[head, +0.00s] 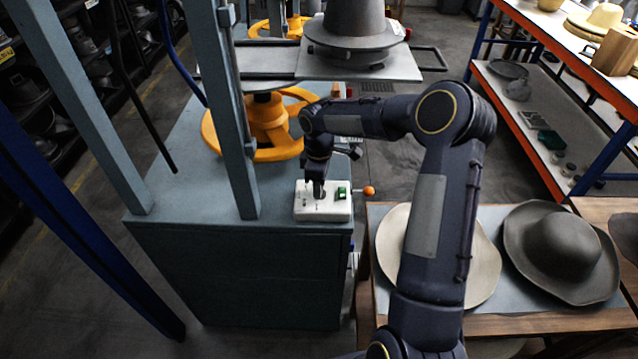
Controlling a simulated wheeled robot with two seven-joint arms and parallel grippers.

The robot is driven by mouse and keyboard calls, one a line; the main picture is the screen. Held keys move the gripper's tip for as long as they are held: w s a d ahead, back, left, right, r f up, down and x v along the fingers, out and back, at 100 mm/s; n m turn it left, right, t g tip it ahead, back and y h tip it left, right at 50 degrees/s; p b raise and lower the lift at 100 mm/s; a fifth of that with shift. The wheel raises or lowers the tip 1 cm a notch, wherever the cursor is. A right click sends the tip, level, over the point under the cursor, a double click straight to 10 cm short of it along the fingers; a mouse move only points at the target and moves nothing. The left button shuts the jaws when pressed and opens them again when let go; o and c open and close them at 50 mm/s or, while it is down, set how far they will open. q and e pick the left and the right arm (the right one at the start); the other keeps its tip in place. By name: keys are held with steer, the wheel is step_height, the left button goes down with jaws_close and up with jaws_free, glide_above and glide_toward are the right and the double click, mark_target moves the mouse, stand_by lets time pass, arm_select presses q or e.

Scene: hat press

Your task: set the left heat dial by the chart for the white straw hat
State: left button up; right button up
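A white control box (310,212) sits on the near right corner of the press's grey base, with a green switch (342,193) on its right part. My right gripper (319,191) points down onto the top of the box, over its left-middle part. Its fingers look close together, but the dial beneath is hidden or too small to make out. I cannot tell whether they hold it. A pale cream hat (484,264) lies on the table at the right, partly hidden behind my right arm. No chart is readable here. My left gripper is not in view.
The press has a grey upright post (236,120), an orange handwheel (215,130) and a plate (345,66) carrying a grey hat form. An orange knob (369,191) sticks out right of the box. A grey felt hat (562,243) lies on the right table.

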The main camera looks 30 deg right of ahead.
steer(key=c, duration=0.3)
steer(key=m+b, duration=0.1)
steer(key=m, duration=0.2)
steer(key=shift+m+b, duration=0.3)
steer(key=shift+b, duration=0.05)
steer(key=shift+w+m+b, duration=0.1)
steer(key=shift+m+b, duration=0.35)
steer(key=shift+m, duration=1.55)
steer(key=shift+d, duration=0.1)
steer(key=o, duration=1)
steer(key=shift+c, duration=0.2)
